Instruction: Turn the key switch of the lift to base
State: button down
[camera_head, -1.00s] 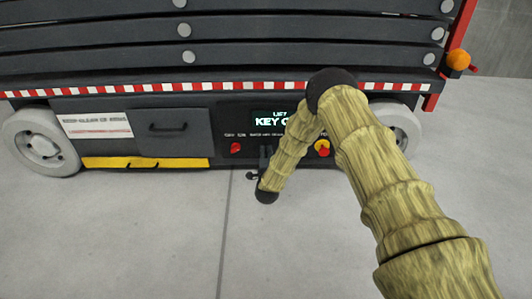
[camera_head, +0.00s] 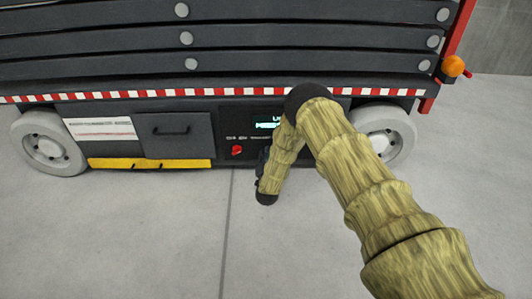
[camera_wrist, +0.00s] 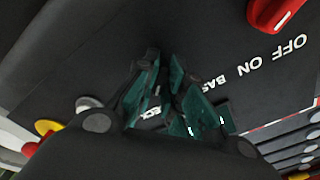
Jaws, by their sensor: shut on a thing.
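The lift (camera_head: 330,62) stands across the head view. Its control panel (camera_head: 230,120) has a lit screen (camera_head: 267,125) and a red knob (camera_head: 237,150); my arm hides the panel's right part. In the wrist view my gripper (camera_wrist: 172,98) has its teal-padded fingers close together against the dark panel (camera_wrist: 215,45), shut on what I take to be the key of the key switch. The fingers hide the key and its angle. The printed labels OFF, ON and BAS (camera_wrist: 264,62) run beside the fingers. In the head view the gripper is mostly hidden behind my arm.
A red knob (camera_wrist: 275,12) is close at the upper right of the wrist view. The floor in front is clear.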

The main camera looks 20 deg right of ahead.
jog(key=shift+n, duration=0.5)
jog(key=c, duration=1.5)
grip_release()
jog(key=shift+s, duration=0.1)
jog(key=v, duration=1.2)
